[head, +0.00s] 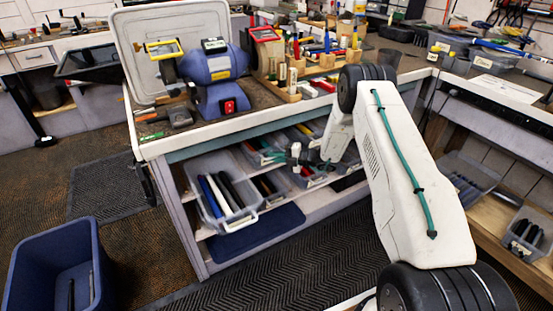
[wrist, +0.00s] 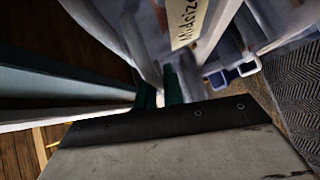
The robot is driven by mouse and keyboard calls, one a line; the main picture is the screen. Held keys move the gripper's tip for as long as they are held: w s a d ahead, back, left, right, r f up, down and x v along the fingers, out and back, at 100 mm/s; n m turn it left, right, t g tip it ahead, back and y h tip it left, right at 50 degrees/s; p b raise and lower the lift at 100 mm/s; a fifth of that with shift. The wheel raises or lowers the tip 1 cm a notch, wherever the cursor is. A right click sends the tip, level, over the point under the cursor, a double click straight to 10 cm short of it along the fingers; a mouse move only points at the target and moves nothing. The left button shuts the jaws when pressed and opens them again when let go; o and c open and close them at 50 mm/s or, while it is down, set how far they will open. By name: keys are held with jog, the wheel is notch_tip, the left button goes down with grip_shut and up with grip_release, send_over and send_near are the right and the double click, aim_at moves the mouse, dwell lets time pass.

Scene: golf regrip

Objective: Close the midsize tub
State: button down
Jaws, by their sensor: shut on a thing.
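A label reading "Midsize" (wrist: 187,22) shows at the top of the wrist view, on a pale translucent tub (wrist: 130,35). My gripper (wrist: 160,92) has its dark green fingers close together at that tub's front, shut on a part of it. The exact spot of contact is hidden between the fingers. In the head view my gripper (head: 296,156) reaches into the shelf under the bench, at the grey tubs in the middle. The tub at my fingers (head: 308,180) is partly covered by the gripper, and its label is too small to read there.
Another tub (head: 270,186) sits between. A pale handle (wrist: 236,73) shows right of my fingers. A blue bin (head: 60,262) stands on the floor at left. The floor before the shelf is clear.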

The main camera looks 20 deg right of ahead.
jog(key=shift+w+r, duration=0.15)
jog(key=shift+w, duration=0.05)
jog(key=c, duration=1.5)
grip_release()
jog(key=v, duration=0.7)
jog(key=shift+s+d, duration=0.2)
jog(key=shift+s, duration=0.05)
